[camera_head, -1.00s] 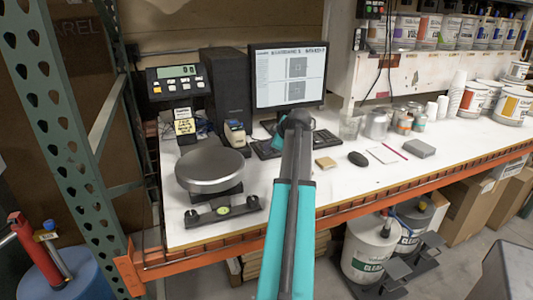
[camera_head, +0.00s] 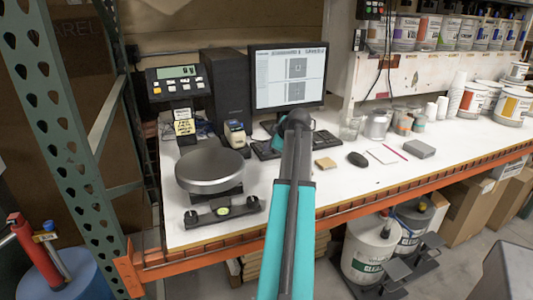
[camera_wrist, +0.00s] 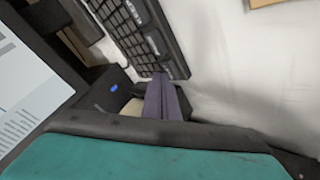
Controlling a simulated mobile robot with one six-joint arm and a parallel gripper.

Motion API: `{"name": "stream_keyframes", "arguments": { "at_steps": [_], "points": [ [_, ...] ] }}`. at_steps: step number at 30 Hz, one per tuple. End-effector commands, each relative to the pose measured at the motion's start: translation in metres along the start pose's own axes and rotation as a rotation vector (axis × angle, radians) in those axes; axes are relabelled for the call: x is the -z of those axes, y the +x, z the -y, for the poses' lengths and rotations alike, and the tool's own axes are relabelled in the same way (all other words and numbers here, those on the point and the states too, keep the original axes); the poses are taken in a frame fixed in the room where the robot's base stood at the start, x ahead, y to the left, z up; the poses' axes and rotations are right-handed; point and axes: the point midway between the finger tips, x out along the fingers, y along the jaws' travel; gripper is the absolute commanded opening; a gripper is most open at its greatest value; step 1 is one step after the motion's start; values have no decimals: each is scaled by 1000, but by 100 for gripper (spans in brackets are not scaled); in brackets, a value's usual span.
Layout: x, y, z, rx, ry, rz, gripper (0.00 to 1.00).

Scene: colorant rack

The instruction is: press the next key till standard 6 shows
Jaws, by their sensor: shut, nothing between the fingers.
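The monitor (camera_head: 288,80) at the back of the table shows a pale page with two small square figures and a dark heading too blurred to read. The black keyboard (camera_head: 323,146) lies in front of it, partly hidden behind my arm. It also shows in the wrist view (camera_wrist: 138,38). My gripper (camera_wrist: 161,76) is shut and empty, its fingers beside the keyboard's near end. I cannot tell whether they touch a key. In the head view my gripper is hidden behind my arm's end. No key's label is readable.
A scale with a round grey pan (camera_head: 210,170) and a keypad display (camera_head: 178,82) stands on the left. A black mouse (camera_head: 357,159), a yellow pad (camera_head: 325,163) and a grey box (camera_head: 420,149) lie right of my arm.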

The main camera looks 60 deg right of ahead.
Motion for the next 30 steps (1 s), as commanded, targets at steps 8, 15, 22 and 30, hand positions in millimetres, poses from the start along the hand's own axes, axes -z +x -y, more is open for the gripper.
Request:
{"name": "stream_keyframes", "arguments": {
  "at_steps": [8, 15, 22, 30],
  "points": [
    [5, -7, -6, -1, 0, 0, 0],
    [5, -7, -6, -1, 0, 0, 0],
    [7, -10, -8, -1, 0, 0, 0],
    [16, -22, -16, -1, 0, 0, 0]
  ]
}}
